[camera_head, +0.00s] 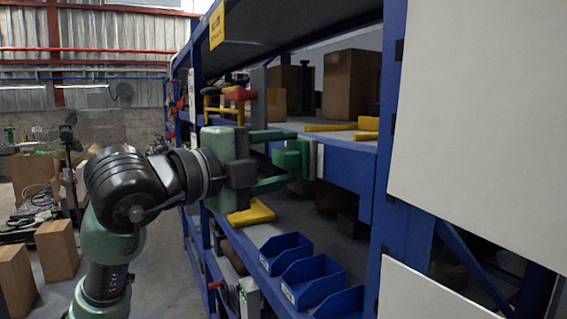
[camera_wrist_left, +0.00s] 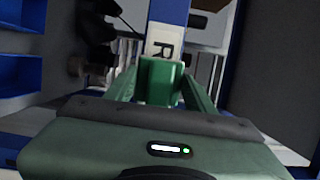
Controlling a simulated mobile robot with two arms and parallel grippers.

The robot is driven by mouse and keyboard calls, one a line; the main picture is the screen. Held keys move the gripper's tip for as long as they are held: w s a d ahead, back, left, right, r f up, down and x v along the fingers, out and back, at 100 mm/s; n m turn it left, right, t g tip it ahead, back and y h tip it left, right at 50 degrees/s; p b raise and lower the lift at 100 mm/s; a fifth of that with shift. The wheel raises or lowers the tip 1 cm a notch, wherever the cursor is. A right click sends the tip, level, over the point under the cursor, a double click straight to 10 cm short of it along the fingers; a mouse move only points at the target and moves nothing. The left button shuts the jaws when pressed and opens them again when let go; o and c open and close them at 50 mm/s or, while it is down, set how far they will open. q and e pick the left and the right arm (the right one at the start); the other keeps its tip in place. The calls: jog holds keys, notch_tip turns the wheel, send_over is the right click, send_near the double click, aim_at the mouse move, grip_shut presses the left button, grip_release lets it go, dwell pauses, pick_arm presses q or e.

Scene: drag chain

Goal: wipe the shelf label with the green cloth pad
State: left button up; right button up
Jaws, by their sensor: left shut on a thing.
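My left gripper (camera_head: 296,157) reaches in from the left to the front edge of the blue shelf. It is shut on the green cloth pad (camera_head: 287,159), which sits between its fingertips. In the left wrist view the pad (camera_wrist_left: 160,80) is a green block at the end of the fingers. The shelf label (camera_wrist_left: 165,45) is a white plate with a dark letter R, just beyond the pad, which hides its lower part. In the head view a pale edge (camera_head: 320,160) shows right beside the pad. I cannot tell whether pad and label touch. My right gripper is not in view.
Blue bins (camera_head: 312,280) stand on the lower shelf beneath the gripper. A yellow object (camera_head: 251,213) lies on that shelf. Cardboard boxes (camera_head: 350,84) stand on the upper shelf. A white panel (camera_head: 480,110) closes off the right.

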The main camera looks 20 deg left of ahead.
aim_at(273, 157)
pick_arm(q)
jog(key=shift+w+a+f+b, duration=0.1)
jog(key=shift+w+a+b, duration=0.2)
jog(key=shift+w+a, duration=0.8)
jog(key=w+a, duration=0.1)
jog(key=a, duration=0.1)
jog(key=w+a, duration=0.1)
jog(key=w, duration=0.1)
jog(key=shift+a, duration=0.35)
jog(key=s+a+b, duration=0.2)
jog(key=s+a, duration=0.2)
jog(key=shift+s, duration=0.3)
